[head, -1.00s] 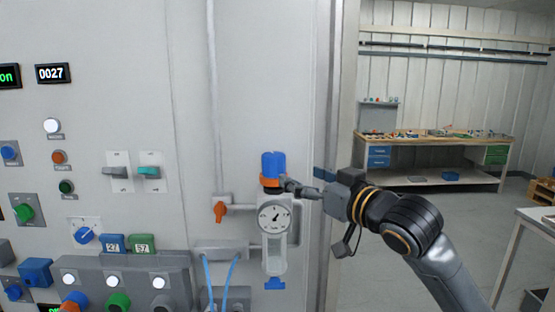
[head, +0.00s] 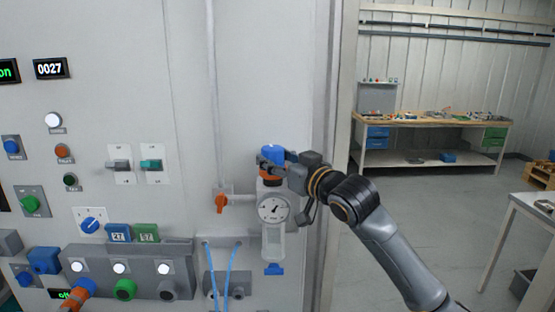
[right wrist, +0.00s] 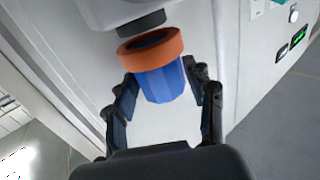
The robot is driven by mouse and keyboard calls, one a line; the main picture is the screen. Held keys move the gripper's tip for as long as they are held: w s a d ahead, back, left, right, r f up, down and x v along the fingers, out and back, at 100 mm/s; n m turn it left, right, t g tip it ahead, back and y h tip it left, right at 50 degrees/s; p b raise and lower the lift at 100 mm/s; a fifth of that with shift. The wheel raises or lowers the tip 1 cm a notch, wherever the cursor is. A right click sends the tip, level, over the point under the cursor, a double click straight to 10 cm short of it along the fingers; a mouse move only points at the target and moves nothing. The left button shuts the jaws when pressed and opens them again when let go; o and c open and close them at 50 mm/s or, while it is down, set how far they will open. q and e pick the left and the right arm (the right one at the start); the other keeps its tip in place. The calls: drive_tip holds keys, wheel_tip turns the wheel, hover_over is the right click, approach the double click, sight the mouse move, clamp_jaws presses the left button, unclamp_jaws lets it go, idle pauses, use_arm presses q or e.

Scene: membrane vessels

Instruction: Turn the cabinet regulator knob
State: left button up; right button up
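The regulator knob is a blue ribbed cap (head: 273,151) with an orange collar, on top of the regulator with a round gauge (head: 273,209) on the cabinet wall. In the right wrist view the blue knob (right wrist: 163,84) and its orange collar (right wrist: 150,48) show between my fingers. My right gripper (head: 270,161) is at the knob, its fingers partly covering it in the head view. In the right wrist view the right gripper (right wrist: 161,80) is open, one finger on each side of the knob. Contact is not clear. My left gripper is not in view.
An orange valve handle (head: 221,202) sits just left of the regulator. Blue tubes (head: 230,272) hang below it. Switches and buttons, including a green one (head: 32,203), fill the panel at left. A workbench (head: 430,119) stands far right, beyond open floor.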

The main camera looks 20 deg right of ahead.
drive_tip(key=c, duration=0.6)
drive_tip(key=shift+d+n+y, duration=0.15)
drive_tip(key=shift+n+y, duration=0.25)
drive_tip(key=shift+y, duration=0.2)
drive_tip(key=shift+w+d+n+g+y, duration=0.15)
drive_tip(key=shift+n+g+y, duration=0.55)
drive_tip(key=shift+y, duration=0.3)
drive_tip(key=shift+d+f+n+g+y+b, duration=0.1)
drive_tip(key=shift+n+g+y+b, duration=0.3)
drive_tip(key=shift+n+y+b, duration=0.3)
drive_tip(key=n+g+y+b, duration=0.1)
drive_tip(key=y+b, duration=0.1)
drive_tip(key=n+g+y+b, duration=0.1)
drive_tip(key=g+y+b, duration=0.1)
drive_tip(key=shift+w+n, duration=0.2)
drive_tip(key=shift+n, duration=0.2)
drive_tip(key=shift+w+d+n+g+y+b, duration=0.15)
drive_tip(key=shift+n+g+y+b, duration=0.35)
drive_tip(key=shift+g, duration=0.3)
drive_tip(key=shift+n+g+y, duration=0.5)
drive_tip(key=shift+n+g, duration=0.3)
drive_tip(key=shift+g, duration=0.2)
